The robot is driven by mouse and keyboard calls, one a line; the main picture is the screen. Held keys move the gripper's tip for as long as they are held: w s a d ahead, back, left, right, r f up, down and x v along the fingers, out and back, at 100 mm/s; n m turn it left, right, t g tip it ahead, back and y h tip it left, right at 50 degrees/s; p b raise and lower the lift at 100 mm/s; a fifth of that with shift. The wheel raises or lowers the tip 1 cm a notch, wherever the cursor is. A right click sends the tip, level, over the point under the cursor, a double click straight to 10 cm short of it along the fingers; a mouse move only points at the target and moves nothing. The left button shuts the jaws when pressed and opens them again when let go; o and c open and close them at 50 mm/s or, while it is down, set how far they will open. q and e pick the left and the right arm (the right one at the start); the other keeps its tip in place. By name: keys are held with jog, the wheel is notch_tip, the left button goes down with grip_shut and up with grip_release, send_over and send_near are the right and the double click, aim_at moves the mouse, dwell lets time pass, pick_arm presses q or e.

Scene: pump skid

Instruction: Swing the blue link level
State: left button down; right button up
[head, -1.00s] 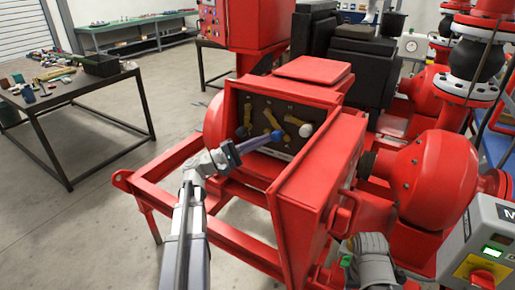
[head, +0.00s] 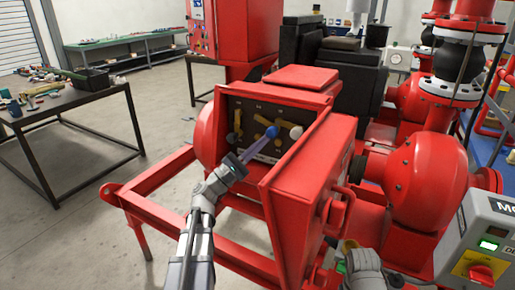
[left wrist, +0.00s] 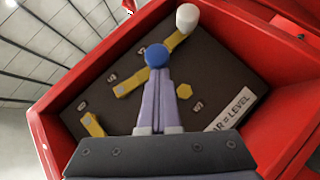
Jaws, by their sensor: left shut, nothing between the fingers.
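The dark panel (head: 290,150) sits inside an open red box and carries several yellow links. The blue knob (head: 272,131) marks the blue link. My left gripper (head: 268,139) is shut and empty, its fingertips at the blue knob. The left wrist view shows the blue knob (left wrist: 157,55) at the fingertips (left wrist: 157,72); I cannot tell whether they touch. A link with a white knob (left wrist: 187,18) slants behind. Another yellow link (left wrist: 92,124) is at left. My right gripper's fingers are not visible.
The red box's walls (left wrist: 290,110) surround the panel, and its open door (head: 305,185) stands on the right.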

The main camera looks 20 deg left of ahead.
pick_arm(q)
jog(key=shift+d+r+p, duration=0.45)
jog(key=shift+r, duration=0.1)
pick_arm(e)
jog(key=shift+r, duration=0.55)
pick_arm(q)
jog(key=f+b, duration=0.1)
jog(key=a+f+b, duration=0.1)
jog(key=f+b, duration=0.1)
jog(key=a+f+b, duration=0.1)
jog(key=f+b, duration=0.1)
jog(key=shift+s+a, duration=0.15)
jog(key=shift+s, duration=0.25)
jog(key=d+b+v, duration=0.1)
jog(key=b+v, duration=0.3)
jog(key=v, duration=0.4)
jog(key=shift+s+a+f+b, duration=0.15)
jog(key=shift+s+f+b, duration=0.05)
jog(key=shift+s+b, duration=0.15)
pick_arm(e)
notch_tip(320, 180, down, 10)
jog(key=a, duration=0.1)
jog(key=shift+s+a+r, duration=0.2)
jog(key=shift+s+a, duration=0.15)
